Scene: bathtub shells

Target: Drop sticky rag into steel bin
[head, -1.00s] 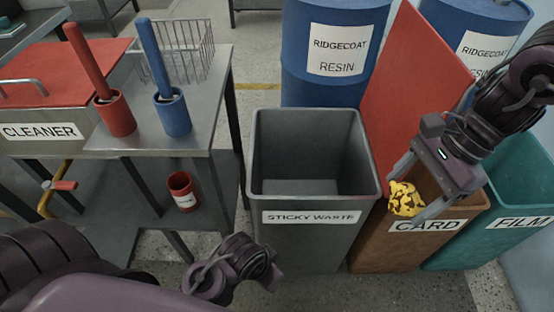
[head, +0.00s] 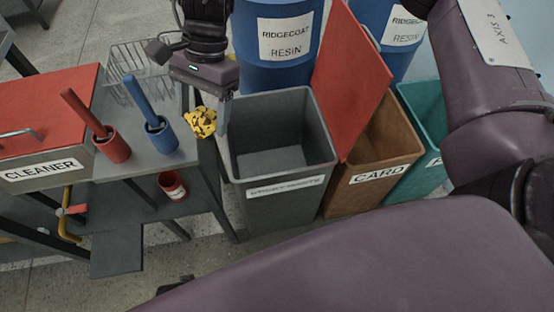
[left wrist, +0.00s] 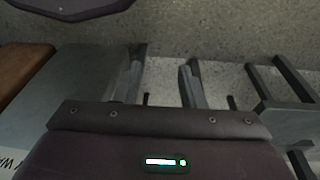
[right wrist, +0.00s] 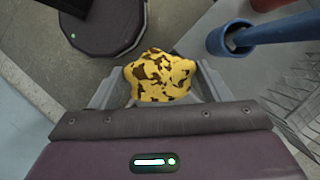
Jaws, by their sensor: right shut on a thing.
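The sticky rag (head: 200,122) is yellow with dark blotches and crumpled. My right gripper (head: 213,112) is shut on it, holding it by the bench's right edge, left of the grey bin's opening. In the right wrist view the rag (right wrist: 160,77) sits between the fingers (right wrist: 168,88). The grey steel bin (head: 285,205) stands upright and open; its inside looks empty. Its front label is hard to read now but read STICKY WASTE earlier. My left gripper (left wrist: 163,85) shows in the left wrist view, fingers apart, nothing between them, above the floor.
A steel bench (head: 150,160) holds a red cup (head: 114,148), a blue cup (head: 163,138) with handled tools, and a wire basket (head: 130,70). The brown CARD bin (head: 375,165), with raised red lid (head: 350,75), adjoins on the right. Blue drums (head: 270,75) stand behind.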

